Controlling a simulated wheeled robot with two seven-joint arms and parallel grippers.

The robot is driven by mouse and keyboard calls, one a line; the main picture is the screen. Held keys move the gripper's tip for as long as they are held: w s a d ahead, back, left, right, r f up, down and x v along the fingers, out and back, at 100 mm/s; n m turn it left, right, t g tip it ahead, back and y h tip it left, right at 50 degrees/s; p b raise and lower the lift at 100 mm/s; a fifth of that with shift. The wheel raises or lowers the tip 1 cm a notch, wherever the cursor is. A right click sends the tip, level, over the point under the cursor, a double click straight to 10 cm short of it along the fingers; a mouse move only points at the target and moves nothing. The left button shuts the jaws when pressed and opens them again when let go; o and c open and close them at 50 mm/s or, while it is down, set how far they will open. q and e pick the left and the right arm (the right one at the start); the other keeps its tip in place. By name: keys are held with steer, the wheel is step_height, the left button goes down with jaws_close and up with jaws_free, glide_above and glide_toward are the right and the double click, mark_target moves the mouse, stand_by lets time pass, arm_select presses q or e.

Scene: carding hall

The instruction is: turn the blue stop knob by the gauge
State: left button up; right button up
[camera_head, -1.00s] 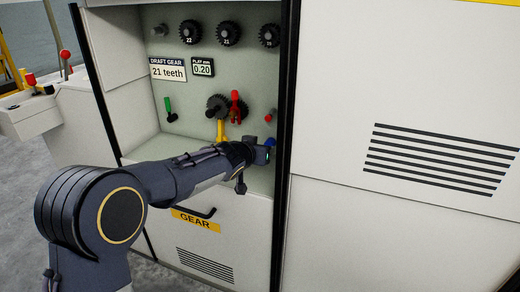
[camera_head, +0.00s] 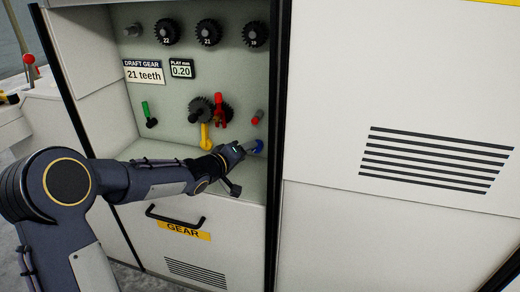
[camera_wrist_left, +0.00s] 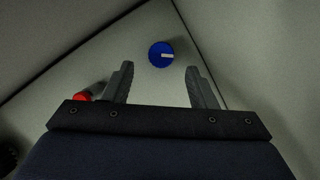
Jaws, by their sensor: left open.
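The blue stop knob (camera_wrist_left: 160,54) is a round disc with a white mark, low on the back wall of the recess near its right side. In the head view the blue knob (camera_head: 259,146) shows just beyond my left gripper (camera_head: 247,149). In the left wrist view the two fingers of my left gripper (camera_wrist_left: 158,84) are apart and empty. The knob lies ahead of the gap between the fingertips, apart from both. The gauge display (camera_head: 181,69) reads 0.20 higher on the same panel. My right gripper is not in view.
A red-tipped peg (camera_head: 256,118) sits just above the knob; its red end (camera_wrist_left: 82,97) shows left of the fingers. Red (camera_head: 218,108), yellow (camera_head: 205,136) and green (camera_head: 147,112) levers and dark gears are nearby. The recess's right post (camera_head: 275,150) stands close to the knob.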

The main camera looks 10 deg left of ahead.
arm_select(q)
steer(key=b+x, duration=0.1)
steer(key=x, duration=0.4)
steer(key=shift+w, duration=0.15)
steer(key=c, duration=1)
